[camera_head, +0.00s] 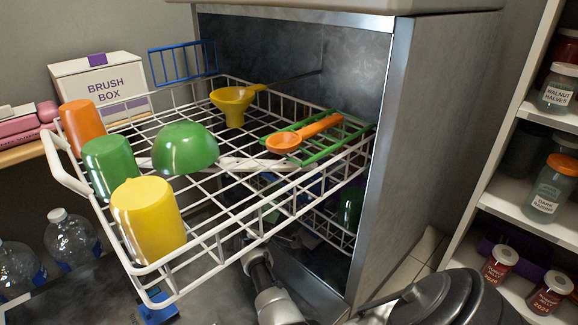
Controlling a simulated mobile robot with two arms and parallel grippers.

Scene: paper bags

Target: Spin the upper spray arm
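The upper spray arm (232,163) shows as a pale bar beneath the wires of the pulled-out upper rack (205,262). The rack's wires and the green bowl hide parts of it. A grey arm of mine, which seems to be the right one, rises from the bottom centre. Its dark gripper end (256,258) is under the rack's front right side, below and apart from the spray arm. Rack wires cover its fingertips, so I cannot tell whether it is open or shut. My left gripper is not in view.
The rack holds an orange cup (83,127), a green cup (110,166), a yellow cup (148,220), a green bowl (185,148), a yellow funnel (232,105) and an orange spoon (305,133). The dishwasher side (405,150) and jar shelves (520,205) stand right.

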